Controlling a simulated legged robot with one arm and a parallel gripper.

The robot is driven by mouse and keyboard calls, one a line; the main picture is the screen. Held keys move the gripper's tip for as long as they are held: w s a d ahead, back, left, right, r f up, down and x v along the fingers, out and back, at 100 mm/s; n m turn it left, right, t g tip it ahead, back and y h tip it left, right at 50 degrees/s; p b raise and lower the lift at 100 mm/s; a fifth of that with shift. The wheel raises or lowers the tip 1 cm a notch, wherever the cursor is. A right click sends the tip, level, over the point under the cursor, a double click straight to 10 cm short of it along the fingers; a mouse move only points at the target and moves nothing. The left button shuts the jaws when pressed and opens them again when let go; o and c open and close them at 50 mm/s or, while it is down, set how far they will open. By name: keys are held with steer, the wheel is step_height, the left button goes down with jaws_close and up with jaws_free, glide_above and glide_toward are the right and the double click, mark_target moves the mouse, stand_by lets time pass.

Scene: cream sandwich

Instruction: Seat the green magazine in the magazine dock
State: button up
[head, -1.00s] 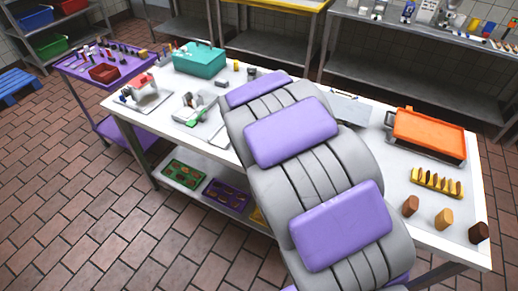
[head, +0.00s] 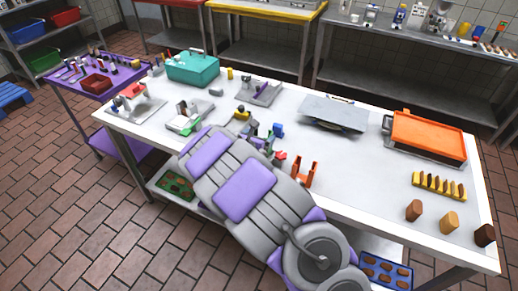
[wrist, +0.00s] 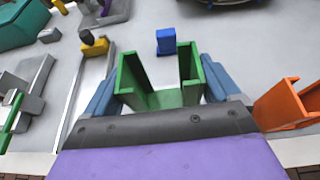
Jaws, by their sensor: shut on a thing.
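My gripper (wrist: 160,88) is shut on the green magazine (wrist: 130,82), a U-shaped channel, with one blue-grey finger on each outer side. It is over the near part of the white table. In the head view my arm hides most of the gripper, and only a bit of green shows. A blue block (wrist: 166,41) stands on the table beyond the magazine and also shows in the head view (head: 278,130). Left of the magazine is a pale railed plate with a yellow block (wrist: 95,46). I cannot tell for sure which fixture is the magazine dock.
An orange channel (wrist: 290,104) stands close on the right. A grey fixture with a green strip (head: 187,118) is on the left. A grey flat machine (head: 334,113) and an orange-topped tray (head: 427,135) stand farther right. The table's front edge is close.

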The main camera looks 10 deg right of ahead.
steer(key=shift+s+d+f, duration=0.1)
steer(key=shift+d+f, duration=0.3)
steer(key=shift+f, duration=0.15)
step_height(320, 180, down, 3)
steer(key=shift+f+b, duration=0.1)
steer(key=shift+b, duration=0.45)
steer(key=shift+a, duration=0.15)
steer(key=o, duration=0.9)
steer(key=shift+c, duration=0.2)
steer(key=shift+r, duration=0.2)
